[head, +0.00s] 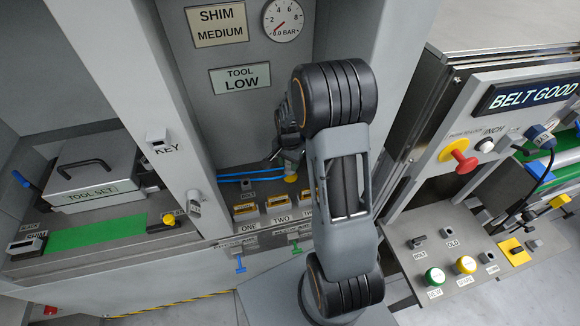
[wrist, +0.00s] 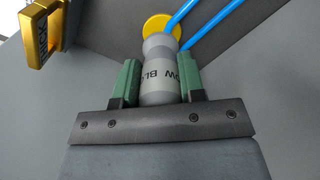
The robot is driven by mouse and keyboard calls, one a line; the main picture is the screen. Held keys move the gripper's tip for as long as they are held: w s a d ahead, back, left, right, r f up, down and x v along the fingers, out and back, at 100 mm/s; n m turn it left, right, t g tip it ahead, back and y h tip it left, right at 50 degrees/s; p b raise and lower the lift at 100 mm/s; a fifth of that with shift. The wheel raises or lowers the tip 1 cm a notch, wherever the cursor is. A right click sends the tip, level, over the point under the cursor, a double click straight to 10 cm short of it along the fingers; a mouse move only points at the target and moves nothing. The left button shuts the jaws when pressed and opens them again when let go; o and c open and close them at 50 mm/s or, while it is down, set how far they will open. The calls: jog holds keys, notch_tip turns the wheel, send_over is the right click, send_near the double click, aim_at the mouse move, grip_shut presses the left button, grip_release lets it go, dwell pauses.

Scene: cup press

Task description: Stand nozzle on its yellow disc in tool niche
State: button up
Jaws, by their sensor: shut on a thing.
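The nozzle (wrist: 160,88) is a grey, bottle-shaped piece with a dark-lettered band, held between the green pads of my gripper (wrist: 157,80). In the head view, my gripper (head: 288,160) is inside the tool niche, partly hidden by my arm. The yellow disc (head: 291,179) lies on the niche floor just below it. In the wrist view, the yellow disc (wrist: 158,24) shows beyond the nozzle's far end, which overlaps its lower part. I cannot tell whether the nozzle touches the disc.
Two blue lines (head: 236,176) run along the niche floor to the disc area. A yellow-framed block (wrist: 42,34) stands at upper left in the wrist view. Yellow-topped slots (head: 245,211) line the front ledge. Niche walls close in at the sides and back.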

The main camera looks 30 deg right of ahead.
jog(key=shift+w+d+f, duration=0.15)
jog(key=shift+d+f, duration=0.1)
jog(key=shift+f, duration=0.2)
jog(key=shift+w+f+p, duration=0.1)
jog(key=shift+f+p, duration=0.35)
jog(key=shift+f, duration=1.05)
jog(key=shift+f, duration=0.15)
jog(key=o, duration=0.9)
jog(key=shift+o, duration=0.2)
